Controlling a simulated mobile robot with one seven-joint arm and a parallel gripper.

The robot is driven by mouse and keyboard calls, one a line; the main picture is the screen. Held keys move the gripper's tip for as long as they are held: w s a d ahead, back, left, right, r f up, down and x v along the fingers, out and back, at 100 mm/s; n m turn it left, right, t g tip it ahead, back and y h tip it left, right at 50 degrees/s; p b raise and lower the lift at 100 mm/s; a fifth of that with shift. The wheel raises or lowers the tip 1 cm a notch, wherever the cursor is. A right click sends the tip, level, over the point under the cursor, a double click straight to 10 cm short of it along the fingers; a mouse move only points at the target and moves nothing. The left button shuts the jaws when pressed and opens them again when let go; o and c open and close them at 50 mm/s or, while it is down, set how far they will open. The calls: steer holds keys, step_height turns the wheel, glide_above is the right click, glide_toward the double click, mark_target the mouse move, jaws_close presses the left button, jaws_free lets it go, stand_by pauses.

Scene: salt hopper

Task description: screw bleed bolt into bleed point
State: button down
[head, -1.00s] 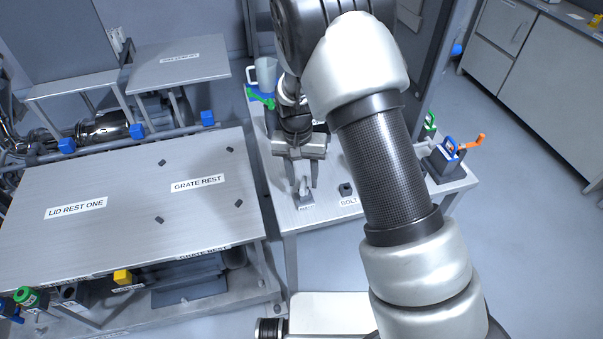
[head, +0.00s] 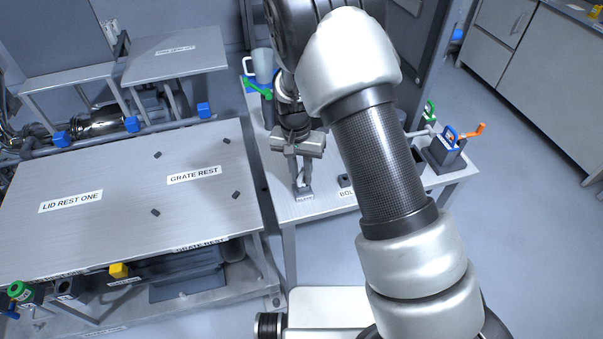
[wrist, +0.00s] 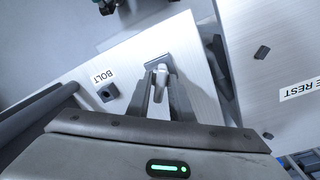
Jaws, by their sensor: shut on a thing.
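My gripper (head: 302,182) points down over the small metal table, its fingers close together. In the wrist view my gripper (wrist: 161,88) is shut on a light grey bolt (wrist: 161,71). The bolt's lower end is hard to make out between the fingertips. A small grey block (head: 303,194), which seems to be the bleed point, is right at the fingertips. In the wrist view the block (wrist: 152,60) lies just beyond the bolt. Its label is too small to read. I cannot tell whether the bolt is seated in it or only above it.
A dark socket block (wrist: 108,92) stands beside the BOLT label (wrist: 102,76). A mug (head: 263,66) and green-handled part (head: 258,88) are at the table's back left. The grate rest table (head: 110,170) is to the left.

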steer(key=m, duration=0.2)
steer(key=shift+m, duration=0.3)
steer(key=m, duration=0.4)
steer(key=shift+p, duration=0.35)
steer(key=c, duration=1.5)
jaws_free()
